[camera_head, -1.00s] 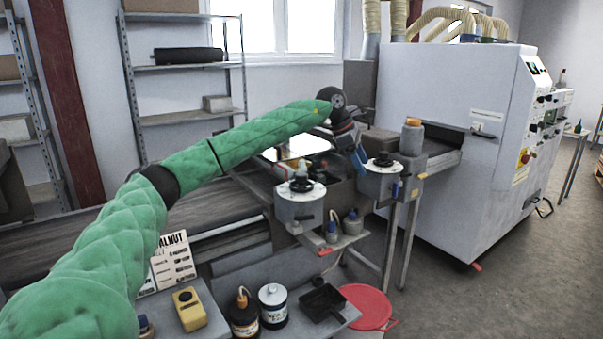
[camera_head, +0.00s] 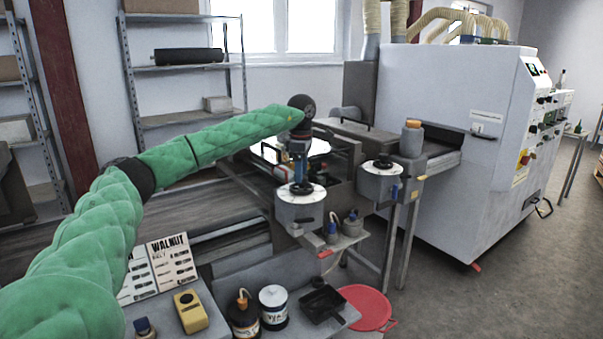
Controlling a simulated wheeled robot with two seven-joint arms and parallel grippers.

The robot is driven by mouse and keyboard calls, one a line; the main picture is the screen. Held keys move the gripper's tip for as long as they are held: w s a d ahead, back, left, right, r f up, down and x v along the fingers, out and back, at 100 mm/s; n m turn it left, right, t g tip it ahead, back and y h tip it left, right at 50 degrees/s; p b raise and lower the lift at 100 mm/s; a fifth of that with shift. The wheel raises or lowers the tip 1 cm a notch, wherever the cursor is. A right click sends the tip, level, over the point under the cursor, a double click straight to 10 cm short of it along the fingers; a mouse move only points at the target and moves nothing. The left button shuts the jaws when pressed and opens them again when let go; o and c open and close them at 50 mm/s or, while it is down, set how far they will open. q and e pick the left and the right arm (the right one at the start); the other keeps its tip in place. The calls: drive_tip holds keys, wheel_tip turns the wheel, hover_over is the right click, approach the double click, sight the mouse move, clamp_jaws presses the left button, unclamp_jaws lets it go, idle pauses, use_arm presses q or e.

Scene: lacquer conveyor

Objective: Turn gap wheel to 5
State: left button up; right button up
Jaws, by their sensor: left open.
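Two round dial wheels with white scale discs and black knobs sit on grey housings at the machine's front. The nearer wheel (camera_head: 289,196) is left of the farther wheel (camera_head: 371,170). I cannot tell which is the gap wheel, and the scale numbers are too small to read. My left gripper (camera_head: 302,186) points down at the nearer wheel, right over its knob. The gripper is open; its fingertips are small and partly merge with the dark knob, so I cannot tell whether they touch it. My right gripper is not in view.
An orange-capped bottle (camera_head: 412,138) stands by the farther wheel. Small bottles (camera_head: 352,224) sit on a ledge beside the nearer wheel. A lower shelf holds a yellow device (camera_head: 190,311), a white-lidded jar (camera_head: 273,306) and a black tray (camera_head: 322,302). A red lid (camera_head: 366,308) lies right of it.

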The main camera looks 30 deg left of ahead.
use_arm(q)
drive_tip(key=shift+f, duration=0.75)
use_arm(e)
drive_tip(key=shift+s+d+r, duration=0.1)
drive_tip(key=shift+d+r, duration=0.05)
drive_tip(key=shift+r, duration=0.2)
use_arm(q)
drive_tip(key=c, duration=1)
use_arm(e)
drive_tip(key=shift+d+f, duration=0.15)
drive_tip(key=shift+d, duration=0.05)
